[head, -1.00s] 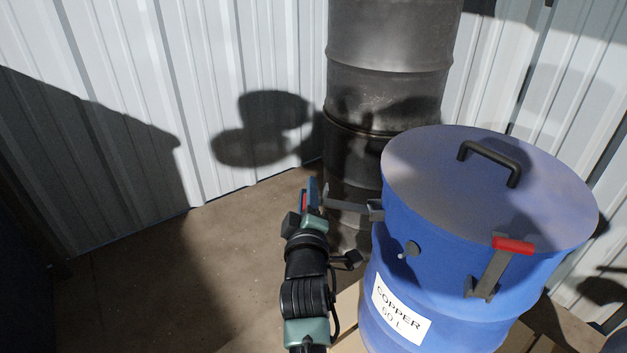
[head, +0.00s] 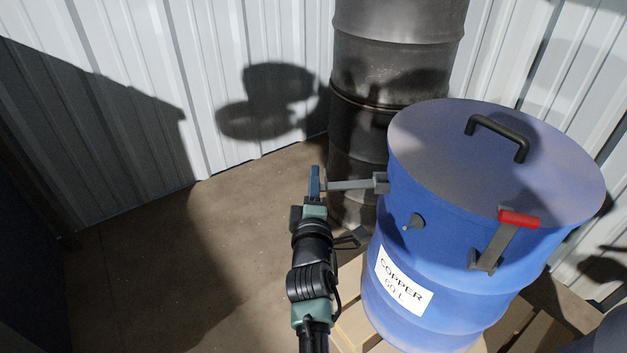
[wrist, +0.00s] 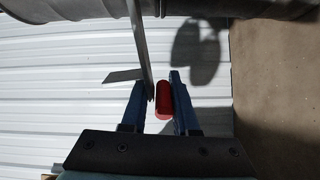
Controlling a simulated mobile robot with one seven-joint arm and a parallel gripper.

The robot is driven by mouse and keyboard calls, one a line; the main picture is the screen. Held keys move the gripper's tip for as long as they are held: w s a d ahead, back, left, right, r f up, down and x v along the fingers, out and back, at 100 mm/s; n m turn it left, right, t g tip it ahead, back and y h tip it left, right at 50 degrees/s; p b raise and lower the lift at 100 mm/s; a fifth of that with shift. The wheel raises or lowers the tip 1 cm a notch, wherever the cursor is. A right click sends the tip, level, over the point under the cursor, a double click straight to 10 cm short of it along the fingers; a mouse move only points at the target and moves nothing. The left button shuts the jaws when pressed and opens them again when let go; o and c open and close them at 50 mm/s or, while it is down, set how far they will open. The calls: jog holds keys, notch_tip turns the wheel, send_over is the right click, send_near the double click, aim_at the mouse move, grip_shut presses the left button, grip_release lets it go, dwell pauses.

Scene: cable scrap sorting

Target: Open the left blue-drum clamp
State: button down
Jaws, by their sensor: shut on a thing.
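The left clamp's grey lever (head: 350,185) sticks out leftward from the drum's side, nearly level in the picture. It also shows in the wrist view (wrist: 139,45). My gripper (head: 314,180) is at the lever's outer end, left of the drum. In the wrist view, its blue fingers stand on either side of the lever's red grip (wrist: 163,98), shut on it. In the head view the fingers hide this grip.
The right clamp's lever (head: 495,245) stands up against the drum, its red grip (head: 519,219) at the lid rim. A dark metal drum (head: 395,60) stands behind. The blue drum rests on a wooden pallet (head: 355,325). Floor at left is clear up to the corrugated wall (head: 240,40).

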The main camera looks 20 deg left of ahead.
jog(key=c, duration=0.8)
grip_release()
jog(key=p+v, duration=1.3)
jog(key=p, duration=0.2)
jog(key=shift+p, duration=0.4)
jog(key=shift+w+d+r, duration=0.1)
